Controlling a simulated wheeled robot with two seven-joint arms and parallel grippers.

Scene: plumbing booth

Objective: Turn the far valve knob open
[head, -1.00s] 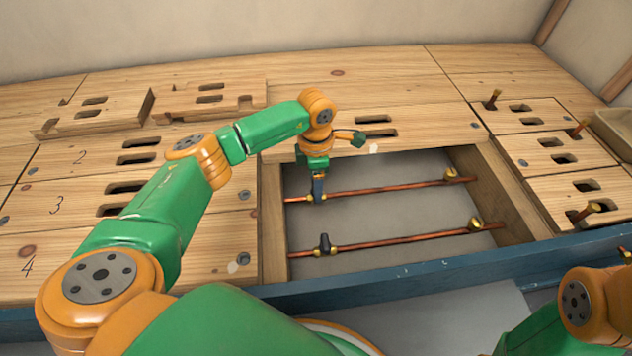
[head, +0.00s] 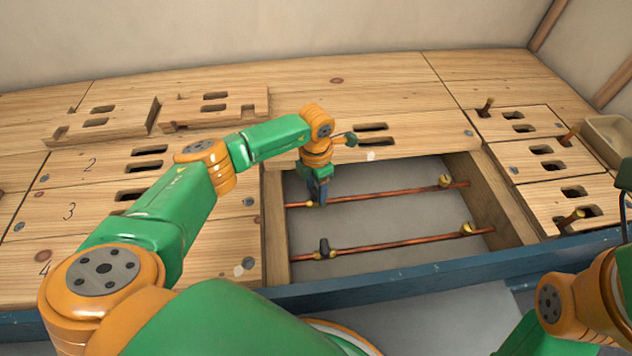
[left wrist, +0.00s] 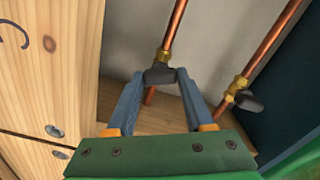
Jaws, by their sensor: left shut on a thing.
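The far valve knob (left wrist: 160,75) is a dark grey handle on the far copper pipe (head: 395,191). My left gripper (head: 317,198) reaches down into the floor opening at the left end of that pipe. In the left wrist view its two blue fingers (left wrist: 162,77) are shut on the far knob, one at each side. The knob lies roughly across the pipe there. In the head view the fingers mostly hide it. The near valve knob (head: 324,247) is dark and stands across the near pipe (head: 400,242), apart from the gripper.
Wooden side walls (head: 497,199) and a blue front beam (head: 400,281) bound the opening. Slotted floor panels surround it, with two loose boards (head: 212,108) at the back left. Short copper stubs (head: 568,222) stand up at the right, near a beige bin (head: 605,138).

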